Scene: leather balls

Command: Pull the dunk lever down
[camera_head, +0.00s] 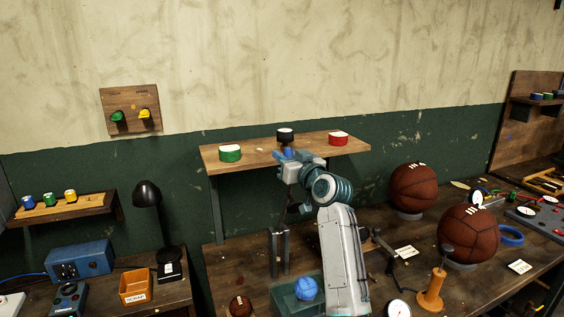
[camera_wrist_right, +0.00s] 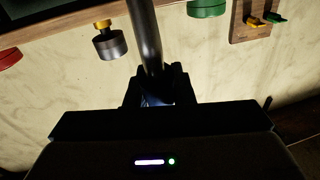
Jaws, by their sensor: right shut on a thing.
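My right gripper (camera_head: 283,154) is raised in front of the shelf, with its arm coming up from the lower middle of the head view. In the right wrist view, which is upside down, the gripper (camera_wrist_right: 157,92) is shut around the blue end of a dark metal rod, the dunk lever (camera_wrist_right: 146,35). The rod runs away from the fingers to the top edge of that view. My left gripper is not in view.
Below, a metal stand (camera_head: 279,252) and teal tray (camera_head: 283,299) with a blue ball (camera_head: 306,288) flank my arm. Leather balls (camera_head: 468,234) stand right.

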